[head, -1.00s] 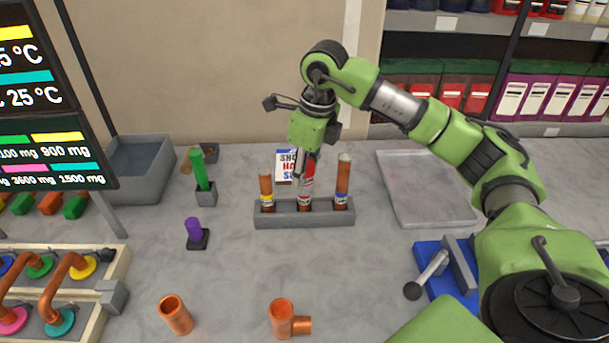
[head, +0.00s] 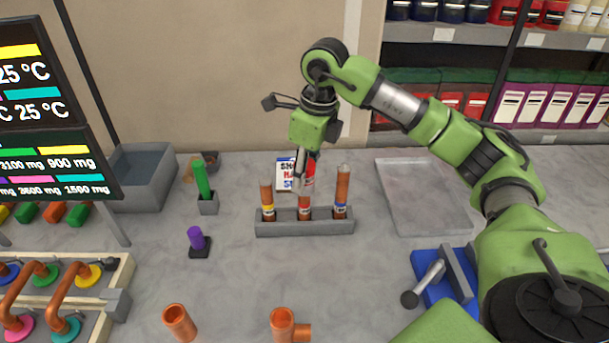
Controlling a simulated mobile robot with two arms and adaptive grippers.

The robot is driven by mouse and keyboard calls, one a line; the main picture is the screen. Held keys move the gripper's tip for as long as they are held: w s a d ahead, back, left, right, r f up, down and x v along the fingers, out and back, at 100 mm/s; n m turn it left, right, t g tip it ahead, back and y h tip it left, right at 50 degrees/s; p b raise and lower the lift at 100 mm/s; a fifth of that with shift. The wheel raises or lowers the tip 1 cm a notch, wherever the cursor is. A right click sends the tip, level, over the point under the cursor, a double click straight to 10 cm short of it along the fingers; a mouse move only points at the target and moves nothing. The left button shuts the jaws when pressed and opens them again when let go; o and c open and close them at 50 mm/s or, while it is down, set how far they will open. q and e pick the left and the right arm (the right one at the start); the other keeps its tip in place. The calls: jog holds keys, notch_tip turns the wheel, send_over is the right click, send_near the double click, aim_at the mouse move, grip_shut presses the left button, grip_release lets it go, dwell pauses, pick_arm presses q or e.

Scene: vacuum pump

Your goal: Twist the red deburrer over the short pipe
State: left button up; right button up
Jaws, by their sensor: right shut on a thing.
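My right gripper (head: 303,172) points down over the middle slot of the grey rack (head: 281,229). It is shut on the red deburrer (head: 309,174), which is upright and partly hidden by the fingers. Below it, in the middle slot, the lower end of a short copper pipe (head: 305,213) shows. I cannot see the pipe's top or how far the deburrer sits over it. My left gripper is out of view.
A green tool (head: 202,180) and a purple tool (head: 196,238) stand in holders at the left. Copper fittings (head: 180,322) lie in front. A grey tray (head: 425,205) and a blue vise (head: 440,280) are at the right. The bench before the rack is clear.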

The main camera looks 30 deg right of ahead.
jog(key=shift+r+p, duration=1.3)
jog(key=shift+r, duration=0.7)
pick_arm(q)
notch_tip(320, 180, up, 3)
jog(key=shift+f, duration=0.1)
pick_arm(e)
jog(key=shift+s+a+f+n, duration=0.15)
jog(key=shift+a+n, duration=0.15)
jog(key=shift+n, duration=0.1)
jog(key=s+a+f+n+g, duration=0.1)
jog(key=s+a+f+n, duration=0.2)
jog(key=n, duration=1.1)
jog(key=s+a+f+n+g, duration=0.2)
jog(key=s+a+n, duration=0.7)
jog(key=n, duration=0.6)
jog(key=shift+s+a+f+h, duration=0.4)
jog(key=shift+s+f, duration=0.3)
jog(key=shift+s, duration=0.55)
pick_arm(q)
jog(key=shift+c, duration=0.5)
